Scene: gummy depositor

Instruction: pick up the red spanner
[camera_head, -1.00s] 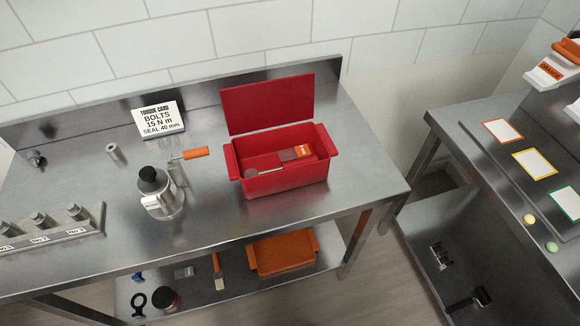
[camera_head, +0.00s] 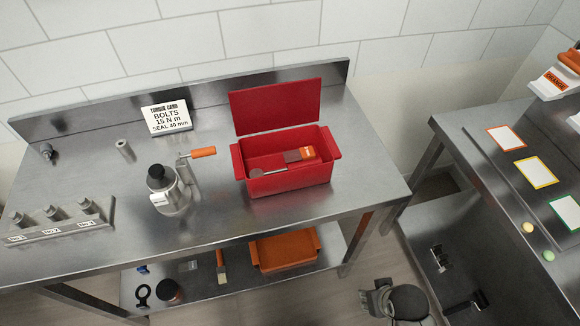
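I cannot clearly make out a red spanner. An open red toolbox (camera_head: 290,184) stands on the steel bench. In it lie a thin grey metal tool (camera_head: 268,172), a dark red piece (camera_head: 292,156) and an orange labelled piece (camera_head: 307,153). They are too small to tell whether one is the spanner. My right gripper (camera_head: 376,299) shows at the bottom edge, in front of the bench and well apart from the toolbox. Its fingers are not clear enough to tell open from shut. My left gripper is out of view.
A metal device with an orange handle (camera_head: 204,152) and a torque card (camera_head: 167,117) stand left of the toolbox. A socket rack (camera_head: 60,226) is at the left. The lower shelf holds an orange tray (camera_head: 284,252), a brush (camera_head: 221,268) and a black ring tool (camera_head: 143,293).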

